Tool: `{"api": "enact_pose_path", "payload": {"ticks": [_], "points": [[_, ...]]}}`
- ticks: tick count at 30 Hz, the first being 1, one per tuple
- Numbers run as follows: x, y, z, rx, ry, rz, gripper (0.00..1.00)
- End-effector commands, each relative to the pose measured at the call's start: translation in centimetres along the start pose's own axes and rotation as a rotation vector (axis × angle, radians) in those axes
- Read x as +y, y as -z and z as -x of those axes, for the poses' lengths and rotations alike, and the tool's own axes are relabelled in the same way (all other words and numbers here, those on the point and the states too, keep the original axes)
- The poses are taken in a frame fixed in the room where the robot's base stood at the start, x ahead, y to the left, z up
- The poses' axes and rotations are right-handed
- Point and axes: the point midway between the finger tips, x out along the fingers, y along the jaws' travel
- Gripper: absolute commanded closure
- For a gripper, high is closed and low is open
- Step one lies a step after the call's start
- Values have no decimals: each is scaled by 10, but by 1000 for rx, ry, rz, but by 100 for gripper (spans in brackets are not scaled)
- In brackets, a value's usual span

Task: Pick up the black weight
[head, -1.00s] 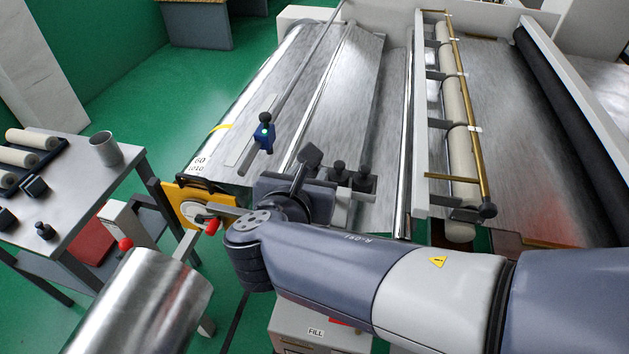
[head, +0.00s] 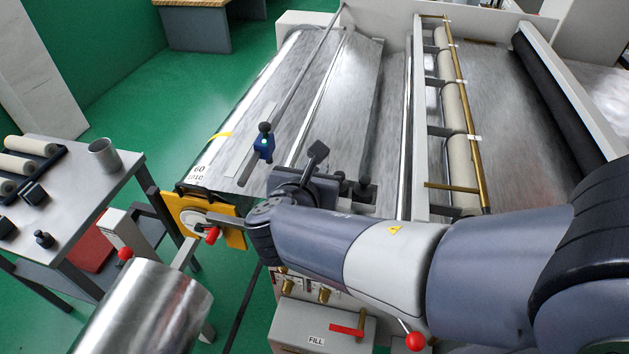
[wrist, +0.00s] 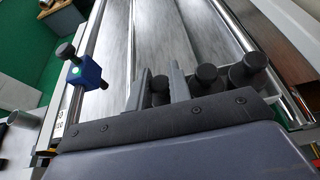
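Several black weights with round knob tops stand on the near end of the metal machine bed. In the wrist view, one black weight (wrist: 160,84) shows between my gripper's two grey fingers. Two more weights (wrist: 207,76) (wrist: 250,68) stand to the right of the right finger. My gripper (wrist: 157,72) is open, with its fingers on either side of the first weight; contact cannot be told. In the head view, two weights (head: 341,182) (head: 365,190) show just right of my gripper, and my wrist hides the fingers and the weight between them.
A blue clamp (head: 264,146) sits on a long rod left of my gripper. A brass-railed roller (head: 456,110) lies to the right. A side table (head: 85,185) at left holds a cup (head: 103,155) and black pieces. A metal cylinder (head: 145,310) stands near.

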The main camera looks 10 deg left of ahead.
Motion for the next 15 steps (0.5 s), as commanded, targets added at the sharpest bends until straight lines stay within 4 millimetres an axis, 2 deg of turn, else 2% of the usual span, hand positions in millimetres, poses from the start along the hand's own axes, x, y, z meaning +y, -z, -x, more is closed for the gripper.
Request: {"api": "enact_pose_path", "payload": {"ticks": [1, 4, 15], "points": [[0, 0, 0, 0, 0, 0, 91], [0, 0, 0, 0, 0, 0, 99], [0, -1, 0, -1, 0, -1, 100]]}}
